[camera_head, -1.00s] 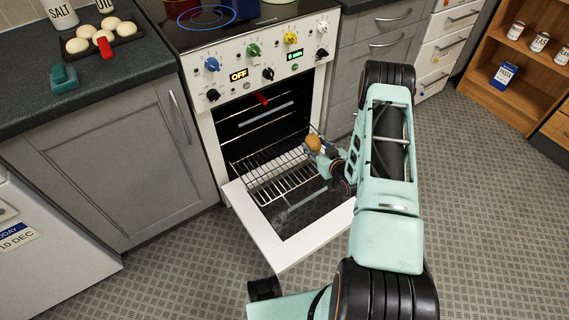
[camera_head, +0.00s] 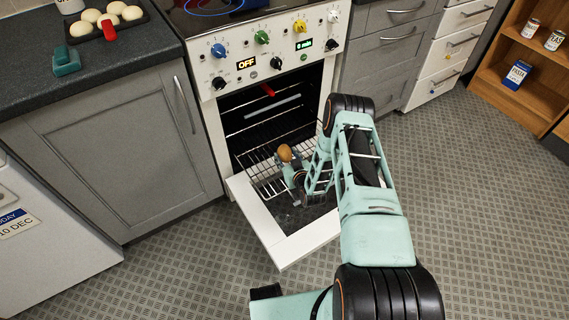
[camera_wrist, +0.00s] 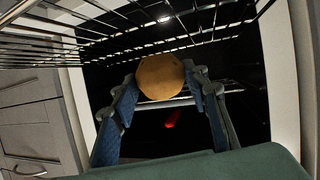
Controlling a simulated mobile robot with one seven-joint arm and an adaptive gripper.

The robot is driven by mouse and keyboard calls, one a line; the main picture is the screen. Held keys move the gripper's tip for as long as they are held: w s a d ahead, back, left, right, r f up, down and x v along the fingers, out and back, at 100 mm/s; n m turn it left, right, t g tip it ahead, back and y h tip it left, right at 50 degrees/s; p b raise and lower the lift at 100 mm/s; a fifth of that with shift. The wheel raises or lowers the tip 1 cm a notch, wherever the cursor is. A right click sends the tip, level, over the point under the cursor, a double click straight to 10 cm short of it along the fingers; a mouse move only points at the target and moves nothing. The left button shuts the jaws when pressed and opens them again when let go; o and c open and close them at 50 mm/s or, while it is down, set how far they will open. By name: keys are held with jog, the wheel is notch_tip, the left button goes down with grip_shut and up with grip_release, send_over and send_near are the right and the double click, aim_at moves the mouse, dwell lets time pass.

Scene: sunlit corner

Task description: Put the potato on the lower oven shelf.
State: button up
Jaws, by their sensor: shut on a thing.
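The potato (camera_head: 285,152) is brown and round. It is held in my gripper (camera_head: 287,159) at the oven opening, and it appears above the lower oven shelf (camera_head: 263,171), a wire rack pulled partly out over the open door. In the wrist view the potato (camera_wrist: 160,77) sits between the two blue-padded fingers of my gripper (camera_wrist: 162,84), which close on its sides. The wire rack (camera_wrist: 60,48) crosses the top of that view, apart from the potato as far as I can tell. My arm hides the right part of the rack in the head view.
The oven door (camera_head: 253,218) is folded down and open. A small red item (camera_head: 267,90) shows high in the dark oven interior. A worktop (camera_head: 85,85) with a tray of pale round things (camera_head: 105,27) is to the left. The floor (camera_head: 480,220) on the right is clear.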

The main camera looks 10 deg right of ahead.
jog(key=shift+w+a+f+b, duration=0.1)
jog(key=shift+a+f+b, duration=0.15)
jog(key=shift+f, duration=0.7)
jog(key=shift+a+f+b, duration=0.1)
jog(key=shift+f+b, duration=0.15)
jog(key=shift+f, duration=0.7)
jog(key=shift+f, duration=0.2)
jog(key=o, duration=1.3)
jog(key=shift+c, duration=0.2)
jog(key=shift+r, duration=0.3)
jog(key=p+v, duration=0.3)
jog(key=v, duration=0.9)
jog(key=shift+f, duration=0.25)
jog(key=shift+d, duration=0.1)
